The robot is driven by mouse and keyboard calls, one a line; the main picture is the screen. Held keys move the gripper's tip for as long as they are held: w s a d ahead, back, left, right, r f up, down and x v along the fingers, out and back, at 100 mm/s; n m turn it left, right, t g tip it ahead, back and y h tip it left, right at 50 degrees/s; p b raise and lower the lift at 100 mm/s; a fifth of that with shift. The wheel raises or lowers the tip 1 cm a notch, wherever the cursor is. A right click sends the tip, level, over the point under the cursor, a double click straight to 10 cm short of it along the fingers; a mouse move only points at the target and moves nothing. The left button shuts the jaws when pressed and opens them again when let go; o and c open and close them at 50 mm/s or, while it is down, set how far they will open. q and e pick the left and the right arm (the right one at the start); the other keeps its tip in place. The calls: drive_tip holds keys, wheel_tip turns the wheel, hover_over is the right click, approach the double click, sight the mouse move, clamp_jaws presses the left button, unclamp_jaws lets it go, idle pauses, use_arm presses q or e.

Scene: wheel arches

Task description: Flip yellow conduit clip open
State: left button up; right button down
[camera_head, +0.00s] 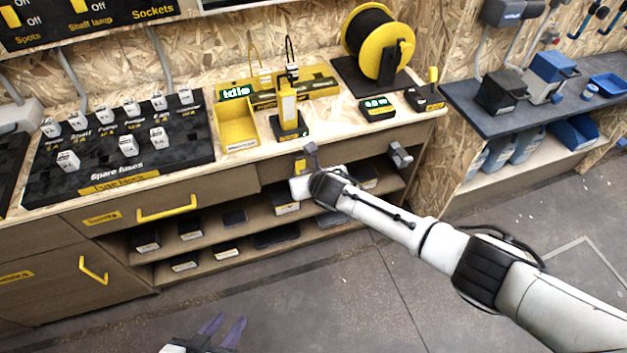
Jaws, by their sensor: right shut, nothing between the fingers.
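I cannot make out a conduit clip for certain. A small yellow piece (300,165) shows at the bench's front, right beside my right gripper; it is too small to tell what it is or whether it is open. My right gripper (310,152) is shut and empty at the bench's front edge, its arm coming in from the right; whether it touches the yellow piece cannot be told. The hand hides part of the drawer front. My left gripper (223,332) is low at the bottom edge over the floor, its two fingers apart and empty.
On the bench (345,122) stand a yellow bin (237,124), a yellow post on a black base (289,131), a cable reel (372,45) and a fuse board (115,145). A grey bracket (399,155) sticks out at the front right. Open shelves lie below; the floor is clear.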

use_arm(q)
drive_tip(key=shift+w+r+p, duration=0.3)
drive_tip(key=shift+r+p, duration=0.15)
drive_tip(key=shift+r, duration=0.15)
drive_tip(key=shift+w+r+p, duration=0.3)
drive_tip(key=shift+r+p, duration=0.15)
drive_tip(key=shift+r, duration=0.15)
use_arm(e)
drive_tip(key=shift+d+r, duration=0.1)
drive_tip(key=shift+r, duration=0.7)
